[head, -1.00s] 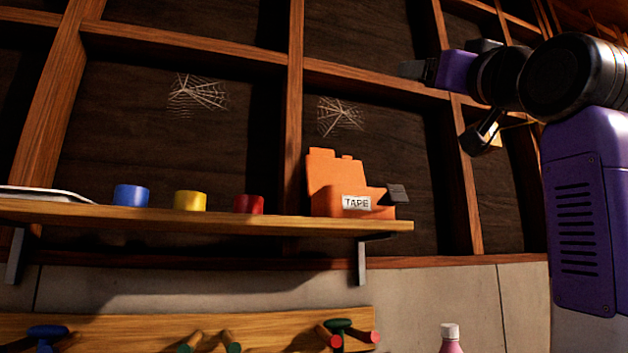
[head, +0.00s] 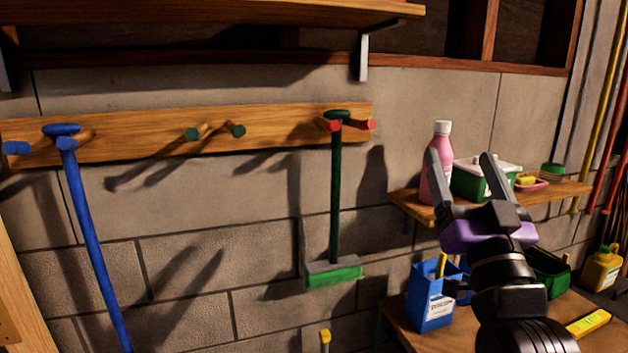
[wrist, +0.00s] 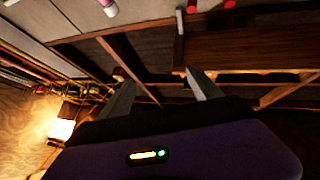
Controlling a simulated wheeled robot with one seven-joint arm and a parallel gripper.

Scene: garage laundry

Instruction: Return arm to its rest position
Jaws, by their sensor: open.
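My gripper (head: 462,178) is at the right of the head view, its two grey fingers pointing up and spread apart with nothing between them. In the picture it overlaps the pink bottle (head: 438,160) and the small wall shelf (head: 410,206); I see no contact. In the wrist view, the two fingers of my gripper (wrist: 158,92) are apart, with the tilted wall and a wooden shelf (wrist: 245,52) beyond them.
A blue-handled tool (head: 92,235) and a green brush (head: 335,272) hang from a peg rail (head: 290,125). A green box (head: 475,181) stands on the small shelf. Below are a blue container (head: 430,308), a yellow bottle (head: 602,268) and a yellow tool (head: 589,322).

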